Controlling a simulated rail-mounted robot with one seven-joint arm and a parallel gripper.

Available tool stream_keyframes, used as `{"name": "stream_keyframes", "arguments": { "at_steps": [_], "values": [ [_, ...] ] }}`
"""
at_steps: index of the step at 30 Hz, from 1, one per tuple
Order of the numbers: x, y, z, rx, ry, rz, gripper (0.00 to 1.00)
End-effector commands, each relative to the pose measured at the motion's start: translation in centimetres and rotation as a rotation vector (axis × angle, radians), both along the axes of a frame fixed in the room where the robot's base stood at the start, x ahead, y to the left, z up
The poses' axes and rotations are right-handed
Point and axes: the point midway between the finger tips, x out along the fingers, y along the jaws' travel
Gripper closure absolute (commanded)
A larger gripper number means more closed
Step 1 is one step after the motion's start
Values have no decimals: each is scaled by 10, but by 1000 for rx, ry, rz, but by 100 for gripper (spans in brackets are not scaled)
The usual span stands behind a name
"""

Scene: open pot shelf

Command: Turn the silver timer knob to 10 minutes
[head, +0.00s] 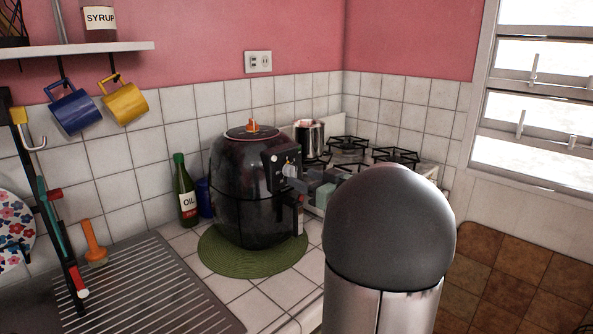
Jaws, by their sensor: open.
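A black air fryer (232,190) stands on a round green mat (222,262) on the tiled counter. Its dark control panel is on the right side of its front. The silver timer knob (289,169) shows small on this panel, and its markings are too small to read. My own grey arm hides part of the counter and stove to the right.
A green oil bottle (186,190) and a blue container (204,198) stand left of the fryer. A metal pot (310,134) and a gas stove (348,146) are behind it. A ribbed drainboard (150,290) lies front left. Blue and yellow mugs hang above.

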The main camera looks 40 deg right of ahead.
Motion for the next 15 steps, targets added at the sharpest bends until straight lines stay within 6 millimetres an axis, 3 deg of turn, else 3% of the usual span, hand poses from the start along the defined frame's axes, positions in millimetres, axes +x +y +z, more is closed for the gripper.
{"name": "stream_keyframes", "arguments": {
  "at_steps": [6, 15],
  "values": [
    [29, 4, 1, 1, 0, 2, 47],
    [36, 4, 0, 0, 0, 0, 47]
  ]
}}
